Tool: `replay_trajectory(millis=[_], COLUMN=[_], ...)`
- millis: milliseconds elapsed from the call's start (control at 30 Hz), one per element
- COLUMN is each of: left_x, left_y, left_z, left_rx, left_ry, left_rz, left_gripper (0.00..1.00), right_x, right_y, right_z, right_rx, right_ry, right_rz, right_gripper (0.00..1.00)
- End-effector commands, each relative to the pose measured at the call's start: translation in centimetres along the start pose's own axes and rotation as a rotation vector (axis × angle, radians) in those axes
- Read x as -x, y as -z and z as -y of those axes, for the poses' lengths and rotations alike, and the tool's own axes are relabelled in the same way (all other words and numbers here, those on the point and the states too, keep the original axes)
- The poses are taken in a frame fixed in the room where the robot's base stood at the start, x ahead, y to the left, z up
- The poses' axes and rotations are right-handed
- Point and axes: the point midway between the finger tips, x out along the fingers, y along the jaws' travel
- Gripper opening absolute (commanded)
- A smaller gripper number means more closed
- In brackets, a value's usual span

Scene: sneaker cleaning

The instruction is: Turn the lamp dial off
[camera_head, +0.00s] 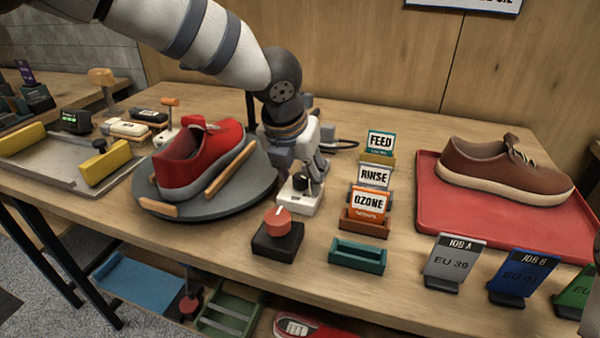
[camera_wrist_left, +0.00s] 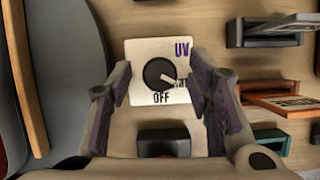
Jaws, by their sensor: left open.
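The lamp dial (camera_wrist_left: 160,73) is a round black knob on a white plate (camera_wrist_left: 143,50). Its white pointer aims to the lower right, at a label partly hidden by a finger. "UV" is printed at the upper right and "OFF" below the knob. In the head view the white dial box (camera_head: 298,204) stands on the table, with the knob below my left gripper (camera_head: 303,166). In the left wrist view my left gripper (camera_wrist_left: 160,82) is open, its two fingers on either side of the dial, apart from the knob.
A red knob on a black box (camera_head: 277,238) stands just in front. A red shoe (camera_head: 200,160) rests on a round grey stand (camera_head: 258,180) to the left. Sign holders (camera_head: 366,212) and a teal tray (camera_head: 357,254) stand to the right, beside a red mat (camera_head: 440,205) with a brown shoe (camera_head: 500,172).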

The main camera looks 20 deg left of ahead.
Motion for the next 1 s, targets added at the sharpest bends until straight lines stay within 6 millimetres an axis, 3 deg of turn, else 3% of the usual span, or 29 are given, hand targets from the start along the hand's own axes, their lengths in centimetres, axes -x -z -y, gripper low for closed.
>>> replay_trajectory(millis=[67,267,667,1000], left_x=[0.09,0.09,0.11,-0.09], left_y=[-0.03,-0.02,-0.02,0.02], left_z=[0.0,-0.01,-0.07,-0.3], left_rx=[0.0,0.0,-0.048,-0.284], left_ry=[0.0,0.0,0.023,0.124], left_rz=[0.001,0.001,0.0,-0.003], left_gripper=[0.46,0.01,0.0,0.0], right_x=[0.04,0.03,0.16,0.15], right_y=[0.03,0.03,0.13,0.13], right_z=[0.0,0.0,0.01,0.01], right_rx=[0.0,0.0,0.0,0.0], right_ry=[0.0,0.0,0.0,0.0], right_rz=[-0.001,-0.001,-0.006,-0.005], right_gripper=[0.28,0.28,0.28,0.28])
